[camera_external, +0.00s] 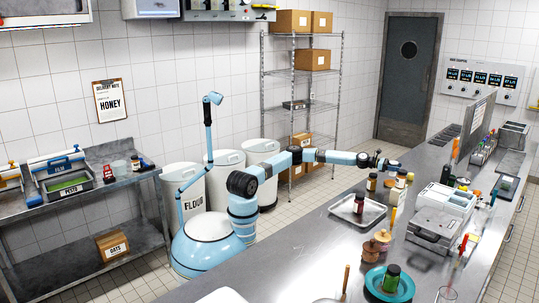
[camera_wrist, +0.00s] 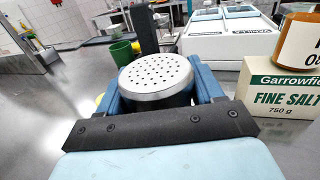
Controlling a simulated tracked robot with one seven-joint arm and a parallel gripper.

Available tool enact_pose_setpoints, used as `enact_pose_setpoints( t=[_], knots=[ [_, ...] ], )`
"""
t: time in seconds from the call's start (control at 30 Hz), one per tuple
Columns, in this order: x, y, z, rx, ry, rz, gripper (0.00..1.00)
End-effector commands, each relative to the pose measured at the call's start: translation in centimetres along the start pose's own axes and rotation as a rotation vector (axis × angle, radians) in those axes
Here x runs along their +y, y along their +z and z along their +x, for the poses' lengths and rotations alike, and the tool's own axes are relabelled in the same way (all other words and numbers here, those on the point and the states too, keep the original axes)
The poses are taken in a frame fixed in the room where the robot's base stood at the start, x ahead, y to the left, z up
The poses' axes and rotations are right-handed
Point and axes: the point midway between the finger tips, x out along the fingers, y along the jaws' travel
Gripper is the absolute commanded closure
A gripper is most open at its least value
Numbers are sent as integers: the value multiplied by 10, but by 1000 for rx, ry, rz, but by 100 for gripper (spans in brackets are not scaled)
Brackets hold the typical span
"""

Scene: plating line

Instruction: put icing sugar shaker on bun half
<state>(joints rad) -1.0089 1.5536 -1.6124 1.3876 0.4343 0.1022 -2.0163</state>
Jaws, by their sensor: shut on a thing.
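The icing sugar shaker (camera_wrist: 158,72) shows in the wrist view as a round, pierced silver lid on a dark body. My gripper (camera_wrist: 157,92) is shut on it, with a blue finger at either side. The shaker's lower part is hidden by my gripper. In the outside view my gripper (camera_external: 388,163) is at the end of the outstretched arm, above the far part of the steel counter; the shaker is too small to make out there. I cannot pick out the bun half for certain in either view.
A fine salt box (camera_wrist: 282,100) with a labelled jar (camera_wrist: 303,42) above it stands close at right. A green cup (camera_wrist: 122,53) and white containers (camera_wrist: 230,38) are beyond. A metal tray (camera_external: 345,212) with a jar and a teal plate (camera_external: 372,286) with a green jar occupy the counter.

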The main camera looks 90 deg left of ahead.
Motion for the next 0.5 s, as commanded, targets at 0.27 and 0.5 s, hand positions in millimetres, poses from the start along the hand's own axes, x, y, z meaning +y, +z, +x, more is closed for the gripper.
enact_pose_setpoints(
  t=[0.27, 0.5],
  knots=[
    [4, -25, 6, 0, 0, -3, 70],
    [4, -38, 6, 0, 0, 0, 70]
  ],
)
